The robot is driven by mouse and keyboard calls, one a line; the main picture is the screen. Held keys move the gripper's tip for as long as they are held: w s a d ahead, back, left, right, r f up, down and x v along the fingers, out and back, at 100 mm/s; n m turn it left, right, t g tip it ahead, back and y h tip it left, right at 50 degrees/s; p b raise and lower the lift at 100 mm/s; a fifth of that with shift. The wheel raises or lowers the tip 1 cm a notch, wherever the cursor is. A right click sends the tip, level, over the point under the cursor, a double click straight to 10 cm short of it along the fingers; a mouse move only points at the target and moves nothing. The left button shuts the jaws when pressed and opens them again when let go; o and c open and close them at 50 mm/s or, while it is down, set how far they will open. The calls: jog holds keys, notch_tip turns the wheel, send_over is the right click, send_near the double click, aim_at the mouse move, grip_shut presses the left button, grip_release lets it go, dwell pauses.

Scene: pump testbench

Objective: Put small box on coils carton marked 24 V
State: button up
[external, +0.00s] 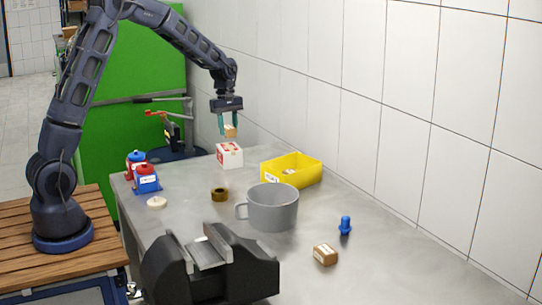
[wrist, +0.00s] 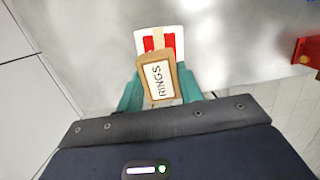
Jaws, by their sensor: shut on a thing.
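My gripper (external: 228,125) is shut on a small brown box (external: 231,132). In the wrist view the teal fingers of my gripper (wrist: 158,92) grip the small box (wrist: 157,82), whose white label reads RINGS. A white carton with red markings (external: 229,156) stands on the table below the held box. In the wrist view the carton (wrist: 142,42) shows beyond the box, which partly covers it. The box is above the carton and appears apart from it. I cannot read the carton's marking, so I cannot confirm 24 V.
A yellow bin (external: 308,176) stands right of the carton. A grey mug (external: 272,210), a brown ring (external: 219,195), red and blue containers (external: 147,180), a blue part (external: 345,225), another small box (external: 325,255) and a dark vise (external: 250,265) occupy the grey table.

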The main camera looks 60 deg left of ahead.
aim_at(229, 147)
jog(key=shift+f, duration=2.1)
jog(key=shift+f, duration=0.15)
jog(key=o, duration=1)
